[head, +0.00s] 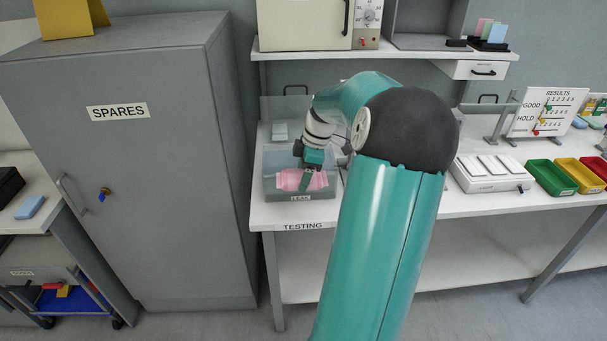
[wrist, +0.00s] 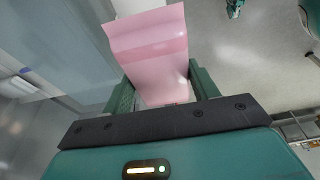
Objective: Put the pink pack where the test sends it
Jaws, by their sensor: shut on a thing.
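The pink pack (head: 287,180) is held between the green fingers of my gripper (head: 306,177). In the wrist view the pack (wrist: 155,50) sticks out beyond the fingertips of my gripper (wrist: 160,88). In the head view the pack overlaps a clear grey tank (head: 300,196) at the left end of the testing bench; its front label seems to read LEAK. I cannot tell whether the pack is inside the tank or above it. A results board (head: 548,108) with GOOD and HOLD rows and coloured pegs stands at the right.
Green (head: 550,178), yellow (head: 579,174) and red (head: 597,168) trays stand in a row at the right of the bench. A white device (head: 492,172) sits left of them. A grey SPARES cabinet (head: 130,190) stands left. A shelf (head: 400,55) crosses above the bench.

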